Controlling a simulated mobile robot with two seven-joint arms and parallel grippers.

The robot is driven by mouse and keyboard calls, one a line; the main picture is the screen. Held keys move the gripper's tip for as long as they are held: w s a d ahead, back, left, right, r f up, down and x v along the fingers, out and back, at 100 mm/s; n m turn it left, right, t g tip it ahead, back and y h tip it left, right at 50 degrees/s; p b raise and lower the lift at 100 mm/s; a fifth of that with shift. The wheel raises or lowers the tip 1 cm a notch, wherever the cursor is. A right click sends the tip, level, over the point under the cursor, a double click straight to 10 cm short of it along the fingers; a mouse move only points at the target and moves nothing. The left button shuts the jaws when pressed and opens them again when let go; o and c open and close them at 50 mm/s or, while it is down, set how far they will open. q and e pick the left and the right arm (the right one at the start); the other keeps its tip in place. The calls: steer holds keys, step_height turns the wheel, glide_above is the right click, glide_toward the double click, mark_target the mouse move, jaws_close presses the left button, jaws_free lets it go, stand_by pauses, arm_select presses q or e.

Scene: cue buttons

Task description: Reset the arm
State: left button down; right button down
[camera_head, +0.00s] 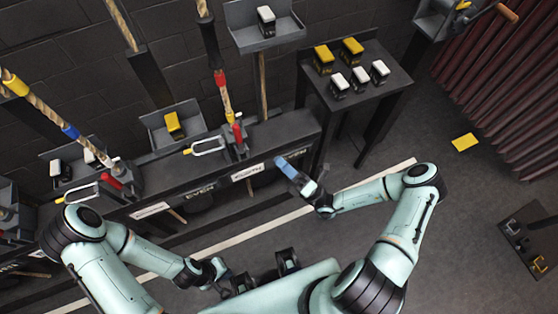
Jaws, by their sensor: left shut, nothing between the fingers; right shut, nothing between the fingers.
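My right gripper (287,166) is at the end of the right arm, which reaches in from the right and bends back toward the bench. It is shut and empty, in front of the bench's label strip. My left gripper (234,284) is low in the picture, close to my body. It is shut and empty, and its fingers are small and dark there. Both arms (110,268) (405,225) are bent at the elbow.
A dark bench (285,130) with labels, levers and ropes runs along the brick wall. A side table (385,95) holds several yellow-topped and white-topped blocks. A red curtain (500,95) hangs at right. A yellow card (465,142) lies on open floor.

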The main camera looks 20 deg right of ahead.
stand_by(0.4)
steer(key=s+a+f+n+g+y, duration=0.1)
steer(key=s+a+f+n+g, duration=0.4)
steer(key=s+a+n+g, duration=0.4)
steer(key=s+a+f+n+g+y, duration=0.2)
steer(key=s+a+f+n+g, duration=0.35)
steer(key=s+n+g, duration=0.55)
steer(key=s+d+f+n+g+h, duration=0.35)
steer(key=f+n+g+h, duration=0.25)
steer(key=f+n+h, duration=0.2)
steer(key=w+d+f+n+t+h, duration=0.4)
steer(key=d+n, duration=0.4)
steer(key=n, duration=0.2)
steer(key=shift+f+t+h, duration=0.5)
steer(key=shift+f+h, duration=0.1)
steer(key=shift+h, duration=0.6)
